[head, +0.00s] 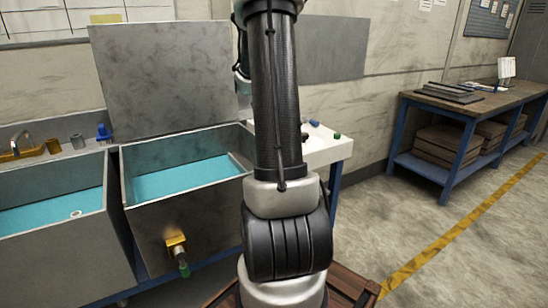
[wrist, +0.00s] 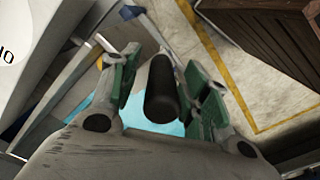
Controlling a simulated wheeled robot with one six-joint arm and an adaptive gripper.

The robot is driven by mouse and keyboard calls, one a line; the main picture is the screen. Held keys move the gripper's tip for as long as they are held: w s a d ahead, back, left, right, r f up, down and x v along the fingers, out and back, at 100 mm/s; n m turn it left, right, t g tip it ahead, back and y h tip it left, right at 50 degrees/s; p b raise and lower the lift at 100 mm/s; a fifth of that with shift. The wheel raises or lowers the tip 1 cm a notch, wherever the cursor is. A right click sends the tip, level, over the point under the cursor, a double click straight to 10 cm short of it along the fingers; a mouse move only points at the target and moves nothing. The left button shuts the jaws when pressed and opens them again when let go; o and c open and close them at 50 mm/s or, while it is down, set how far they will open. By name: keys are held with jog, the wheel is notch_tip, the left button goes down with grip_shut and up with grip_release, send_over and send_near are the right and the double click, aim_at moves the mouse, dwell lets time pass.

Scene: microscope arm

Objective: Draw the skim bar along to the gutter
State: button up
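In the wrist view a dark rounded handle (wrist: 161,95), seemingly the skim bar's, stands between the fingers of my gripper (wrist: 160,66). The fingers with green pads are apart, and a gap shows on each side of the handle, so the gripper looks open around it. The bar below the handle is mostly hidden. In the head view my arm hides the gripper and the handle. A pale strip (head: 236,161) lies at the right end of the middle tank (head: 183,140); I cannot tell whether it is the bar or the gutter.
A second tank (head: 52,215) with teal liquid stands at the left. A brass valve (head: 176,243) sticks out of the middle tank's front. A white counter (head: 325,148) adjoins on the right. A blue-framed workbench (head: 450,135) stands far right, with open floor before it.

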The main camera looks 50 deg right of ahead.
notch_tip(320, 180, up, 12)
dwell(0.6)
dwell(0.5)
jog(key=shift+m, duration=0.5)
jog(key=shift+s+a+f+m, duration=0.2)
jog(key=shift+f+m, duration=0.1)
jog(key=shift+m, duration=0.4)
jog(key=s+a+r+t, duration=0.2)
jog(key=s+a, duration=0.2)
jog(key=a, duration=0.8)
jog(key=s+a+r+t, duration=0.2)
jog(key=s+a, duration=0.3)
jog(key=a, duration=0.7)
jog(key=shift+a+r+m, duration=0.2)
jog(key=shift+m, duration=0.2)
